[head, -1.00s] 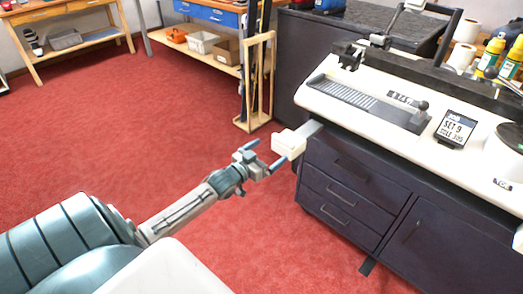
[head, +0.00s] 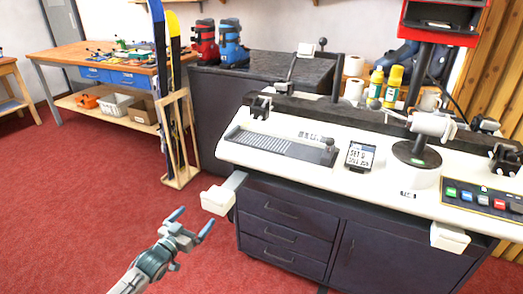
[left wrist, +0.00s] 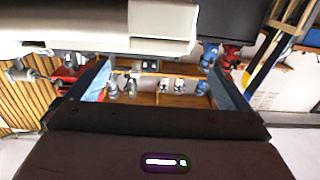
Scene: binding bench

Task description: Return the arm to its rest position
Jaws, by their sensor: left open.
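My left gripper (head: 190,222) is at the lower left of the head view, over the red floor. Its two blue-tipped fingers are apart and nothing is between them. It is just to the left of and below the white block (head: 217,200) at the left end of the bench, with a visible gap in the picture. In the left wrist view, the two fingers (left wrist: 168,84) stand apart, with a pale block-ended part (left wrist: 160,22) of the bench close by across the top. My right gripper is in neither view.
The white-topped binding bench (head: 290,165) with dark drawers (head: 287,225) stands to the right. A wooden ski rack (head: 180,140) stands behind it at left. A wooden workbench (head: 70,58) is farther back. Red carpet (head: 60,200) lies open at left.

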